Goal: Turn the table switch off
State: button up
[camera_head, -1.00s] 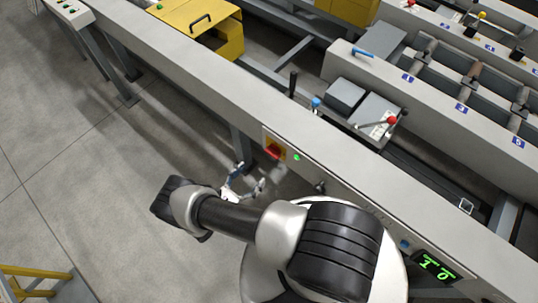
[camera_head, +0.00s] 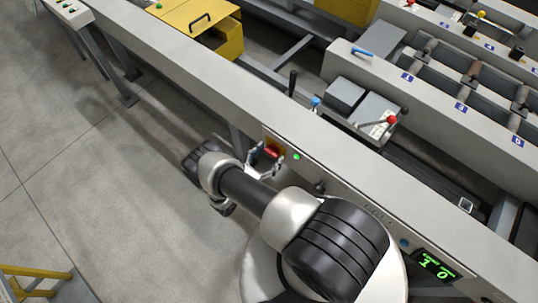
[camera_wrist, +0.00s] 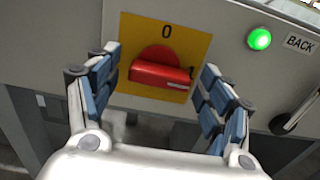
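The table switch is a red rotary knob (camera_wrist: 160,72) on a yellow plate (camera_wrist: 187,43) marked 0 at the top, with a partly hidden mark at the right. The knob's handle lies roughly level, its white line at the right end. In the head view the switch (camera_head: 272,151) sits on the front face of the long grey table. My gripper (camera_wrist: 160,90) is open, its blue-padded fingers on either side of the knob with gaps visible, right finger near the right mark. In the head view my gripper (camera_head: 265,160) is at the switch.
A lit green lamp (camera_wrist: 259,39) and a BACK label (camera_wrist: 300,43) are right of the switch, with a dark lever (camera_wrist: 295,115) below. A green display (camera_head: 436,266) reads 1 0. Open floor lies left of the table.

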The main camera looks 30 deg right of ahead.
jog(key=c, duration=1)
jog(key=shift+b, duration=0.3)
jog(key=n+b, duration=0.9)
jog(key=n, duration=0.4)
jog(key=shift+r+n, duration=0.1)
jog(key=shift+n, duration=0.2)
jog(key=shift+w+n, duration=0.1)
jog(key=shift+n, duration=2)
